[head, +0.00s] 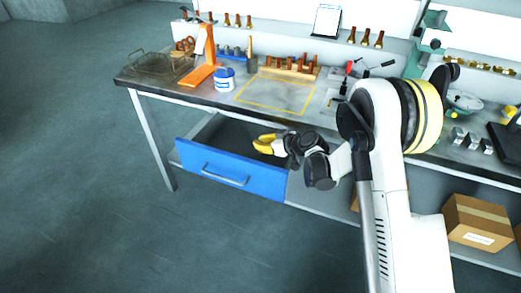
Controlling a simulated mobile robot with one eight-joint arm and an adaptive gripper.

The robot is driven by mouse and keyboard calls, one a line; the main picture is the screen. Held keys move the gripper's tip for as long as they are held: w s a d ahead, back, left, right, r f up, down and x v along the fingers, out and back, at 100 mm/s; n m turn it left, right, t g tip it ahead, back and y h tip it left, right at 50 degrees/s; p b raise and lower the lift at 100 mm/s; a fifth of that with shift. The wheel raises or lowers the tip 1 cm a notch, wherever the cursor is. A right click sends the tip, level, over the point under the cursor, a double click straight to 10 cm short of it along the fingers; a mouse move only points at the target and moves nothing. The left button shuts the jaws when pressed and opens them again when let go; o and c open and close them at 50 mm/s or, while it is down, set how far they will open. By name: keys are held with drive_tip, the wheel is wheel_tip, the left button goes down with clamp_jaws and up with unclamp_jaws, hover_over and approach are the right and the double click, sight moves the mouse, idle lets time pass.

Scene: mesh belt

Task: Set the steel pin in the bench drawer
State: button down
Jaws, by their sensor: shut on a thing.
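The bench drawer (228,174) has a blue front with a grey handle and is pulled out below the bench top. My gripper (262,144), with yellow fingers, is over the right part of the open drawer, near its front wall. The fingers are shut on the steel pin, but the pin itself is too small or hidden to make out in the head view. The inside of the drawer is dark, and my gripper covers part of it.
The bench top (225,105) above bears a wire basket (160,63), an orange stand (203,62), a white and blue tub (224,79) and a wooden rack (290,68). A cardboard box (476,222) sits on the lower shelf. The floor before the drawer is clear.

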drive_tip(key=shift+f+b, duration=0.35)
drive_tip(key=shift+f, duration=0.85)
drive_tip(key=shift+f, duration=0.2)
drive_tip(key=c, duration=1.5)
unclamp_jaws()
drive_tip(key=shift+c, duration=0.2)
drive_tip(key=shift+r, duration=0.15)
